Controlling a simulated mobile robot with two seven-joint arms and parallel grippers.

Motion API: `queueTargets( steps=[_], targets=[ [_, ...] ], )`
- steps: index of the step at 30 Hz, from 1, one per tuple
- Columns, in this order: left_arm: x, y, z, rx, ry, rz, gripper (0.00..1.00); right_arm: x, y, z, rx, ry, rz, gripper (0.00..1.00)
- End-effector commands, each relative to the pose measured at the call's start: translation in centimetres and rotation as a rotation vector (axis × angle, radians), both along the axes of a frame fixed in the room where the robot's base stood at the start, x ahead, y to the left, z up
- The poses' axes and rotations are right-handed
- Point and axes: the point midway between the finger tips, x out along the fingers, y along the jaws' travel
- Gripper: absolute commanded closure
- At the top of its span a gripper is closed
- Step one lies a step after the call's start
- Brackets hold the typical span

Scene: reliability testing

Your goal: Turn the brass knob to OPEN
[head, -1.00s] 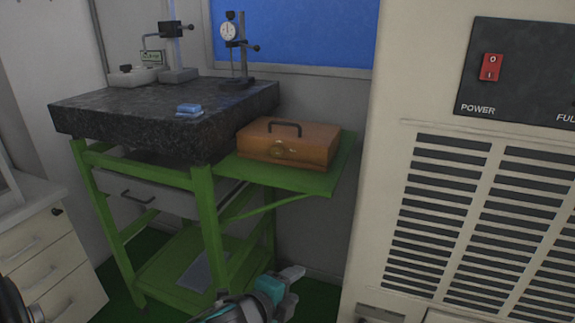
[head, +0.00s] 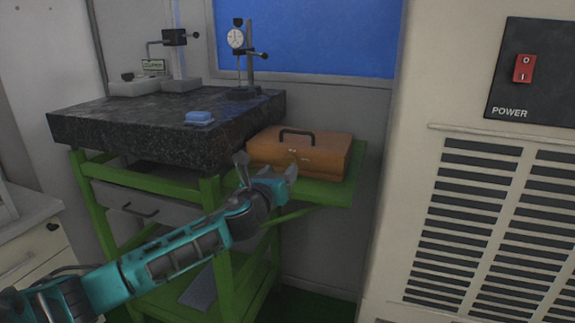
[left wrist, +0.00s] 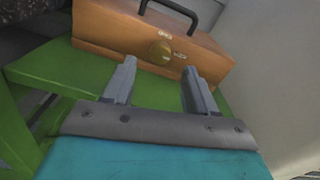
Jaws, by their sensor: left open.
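The brass knob (left wrist: 160,52) is on the front face of an orange-brown wooden case (left wrist: 110,28) with a dark top handle. My left gripper (head: 267,168) is just in front of the case. In the left wrist view its two grey fingers (left wrist: 158,88) are apart and empty, pointing at the case, with the knob ahead between them and not touched. Lettering by the knob is too small to read. My right gripper is not in view.
The green shelf (left wrist: 60,75) lies under and in front of the case. A dark granite plate (head: 130,125) stands left of it, bearing gauge stands and a blue block (head: 199,117). A large beige cabinet (head: 410,120) with a red power switch is at the right.

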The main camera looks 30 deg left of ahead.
Motion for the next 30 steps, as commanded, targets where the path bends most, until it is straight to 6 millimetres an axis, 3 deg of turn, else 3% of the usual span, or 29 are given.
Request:
queueTargets(
  steps=[3,10,24,30],
  targets=[
    [2.1,0.5,0.0,-0.004,-0.002,0.0,0.43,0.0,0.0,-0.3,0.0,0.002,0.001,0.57],
    [4.7,1.1,-0.1,-0.003,0.0,-0.001,0.43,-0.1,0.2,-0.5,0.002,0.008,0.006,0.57],
    [5.6,1.3,-0.1,-0.002,0.001,-0.002,0.43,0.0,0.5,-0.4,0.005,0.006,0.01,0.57],
    [5.6,1.3,-0.1,-0.002,0.001,-0.002,0.62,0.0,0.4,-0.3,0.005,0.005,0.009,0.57]
  ],
)
